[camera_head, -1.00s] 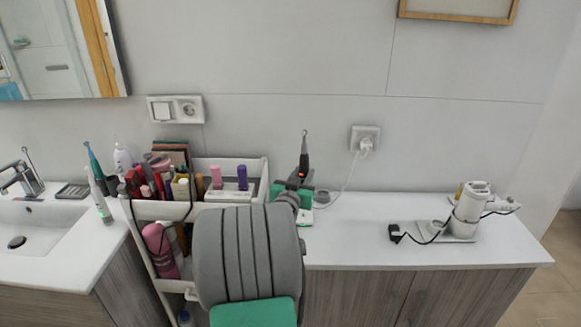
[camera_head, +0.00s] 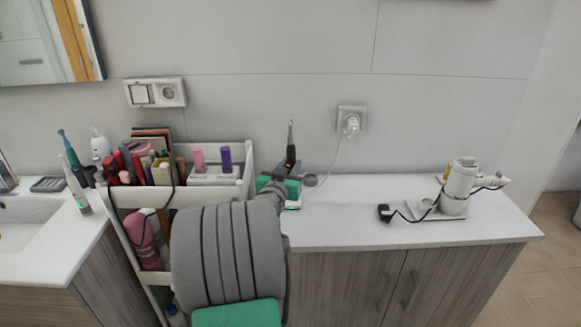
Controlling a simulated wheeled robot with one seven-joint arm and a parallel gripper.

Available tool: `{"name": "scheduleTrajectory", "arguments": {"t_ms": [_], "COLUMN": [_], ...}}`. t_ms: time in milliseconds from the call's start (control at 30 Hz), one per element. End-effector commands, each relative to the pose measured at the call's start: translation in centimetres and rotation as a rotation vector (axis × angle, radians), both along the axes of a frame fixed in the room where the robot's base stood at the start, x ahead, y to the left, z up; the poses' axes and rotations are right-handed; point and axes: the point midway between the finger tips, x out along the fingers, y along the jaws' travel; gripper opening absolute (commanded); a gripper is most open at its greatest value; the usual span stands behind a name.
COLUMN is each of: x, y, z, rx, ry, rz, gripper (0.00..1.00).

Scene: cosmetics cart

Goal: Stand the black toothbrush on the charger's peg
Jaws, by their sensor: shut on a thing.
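My gripper (camera_head: 287,177) is at the left end of the right-hand counter, beside the cart, with my grey arm in front of it. It is shut on the black toothbrush (camera_head: 291,145), which stands about upright with its thin head pointing up. The toothbrush's lower end is hidden by the gripper.
The cosmetics cart (camera_head: 238,191) stands left of my gripper, full of bottles and tubes. A hair dryer (camera_head: 459,187) stands in a holder on the right of the counter (camera_head: 350,215). The counter between is clear. Two other toothbrushes stand by the sink at left.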

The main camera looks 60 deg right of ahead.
Motion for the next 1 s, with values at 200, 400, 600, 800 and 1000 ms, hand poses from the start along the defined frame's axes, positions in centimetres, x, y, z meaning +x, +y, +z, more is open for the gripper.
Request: {"name": "scheduleTrajectory", "arguments": {"t_ms": [200, 400, 600, 800, 1000], "x": [0.06, 0.07, 0.06, 0.06, 0.04], "y": [0.01, 0.01, 0.01, 0.02, 0.01], "z": [-1.93, -1.82, -1.82, -1.88, -1.98], "rx": [-0.002, -0.002, -0.002, -0.002, -0.002], "ry": [-0.001, -0.001, -0.001, -0.001, -0.002], "rz": [0.001, 0.001, 0.001, 0.001, 0.001], "gripper": [0.00, 0.00, 0.00, 0.00, 0.00]}}
